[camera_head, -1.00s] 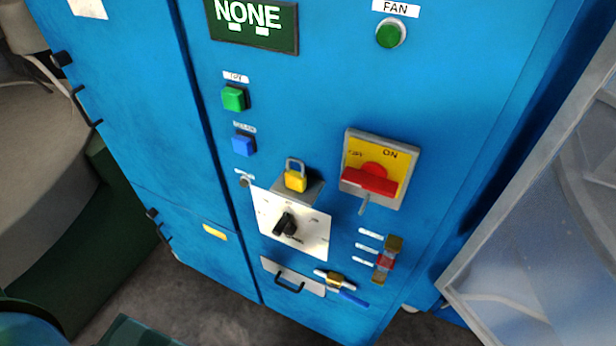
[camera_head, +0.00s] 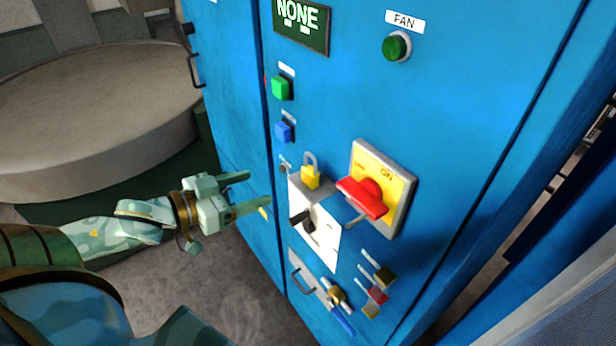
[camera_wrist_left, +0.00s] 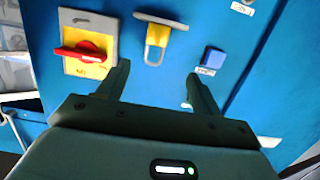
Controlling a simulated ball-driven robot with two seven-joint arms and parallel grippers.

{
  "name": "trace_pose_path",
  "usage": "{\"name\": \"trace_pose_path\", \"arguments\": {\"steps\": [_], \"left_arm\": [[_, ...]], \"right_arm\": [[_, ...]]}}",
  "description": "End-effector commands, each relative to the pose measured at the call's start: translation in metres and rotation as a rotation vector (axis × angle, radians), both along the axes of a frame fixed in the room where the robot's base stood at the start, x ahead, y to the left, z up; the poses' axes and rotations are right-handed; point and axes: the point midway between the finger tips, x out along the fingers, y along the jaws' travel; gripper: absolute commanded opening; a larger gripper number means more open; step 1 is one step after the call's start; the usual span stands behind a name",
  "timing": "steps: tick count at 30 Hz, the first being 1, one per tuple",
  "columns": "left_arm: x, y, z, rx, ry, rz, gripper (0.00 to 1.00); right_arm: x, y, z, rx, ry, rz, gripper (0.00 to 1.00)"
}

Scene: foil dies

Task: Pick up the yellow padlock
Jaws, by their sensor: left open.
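The yellow padlock (camera_head: 311,178) stands upright with its grey shackle up, on a small grey shelf (camera_head: 327,190) on the blue cabinet front. My left gripper (camera_head: 259,191) is left of the padlock in the head view, apart from it, with its two fingers spread and nothing between them. In the left wrist view the padlock (camera_wrist_left: 157,36) appears upside down, beyond the gap between the open fingers (camera_wrist_left: 158,70). My right gripper is not in view.
A red switch handle on a yellow plate (camera_head: 391,187) juts out right of the padlock. Below the shelf is a white panel with a black knob (camera_head: 301,219). Other padlocks (camera_head: 376,295) hang lower right. A blue button (camera_head: 284,131) and green button (camera_head: 281,88) sit above.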

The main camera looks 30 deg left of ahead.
Motion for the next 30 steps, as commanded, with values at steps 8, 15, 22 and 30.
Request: {"name": "trace_pose_path", "arguments": {"steps": [8, 15, 22, 30], "left_arm": [[0.046, -0.018, -0.008, 0.004, -0.007, 0.001, 0.65], [0.076, -0.030, -0.016, 0.005, -0.003, 0.002, 0.65], [0.086, -0.036, -0.018, 0.005, -0.001, 0.002, 0.65], [0.119, -0.053, -0.024, 0.005, -0.003, 0.002, 0.65]], "right_arm": [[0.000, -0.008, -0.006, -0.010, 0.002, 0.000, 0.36], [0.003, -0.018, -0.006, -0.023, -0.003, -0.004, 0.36], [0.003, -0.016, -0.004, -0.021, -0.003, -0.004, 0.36], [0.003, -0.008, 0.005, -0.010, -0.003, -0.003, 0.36]]}}
